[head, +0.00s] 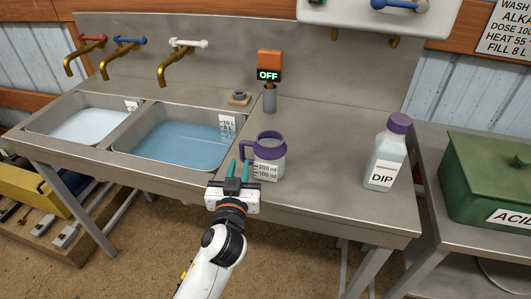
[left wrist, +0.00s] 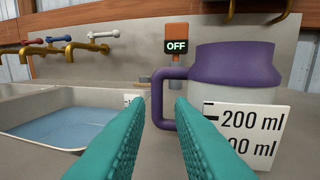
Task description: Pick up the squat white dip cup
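The squat dip cup (head: 268,157) stands upright on the steel counter, with a whitish body, purple rim and purple handle on its left side. A white card marked 200 ml and 100 ml is on its front. In the left wrist view the cup (left wrist: 235,85) fills the right side, and its handle (left wrist: 160,95) shows just beyond the fingertips. My left gripper (head: 239,170) is open, its teal fingers pointing forward at the handle side of the cup. In the left wrist view the fingers (left wrist: 166,108) are apart, with nothing visibly held. My right gripper is not in view.
A bottle labelled DIP (head: 386,155) with a purple cap stands to the right. Two water-filled basins (head: 170,140) lie left, under several taps. A post with an OFF display (head: 269,75) stands behind the cup. A green ACID box (head: 485,175) is far right.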

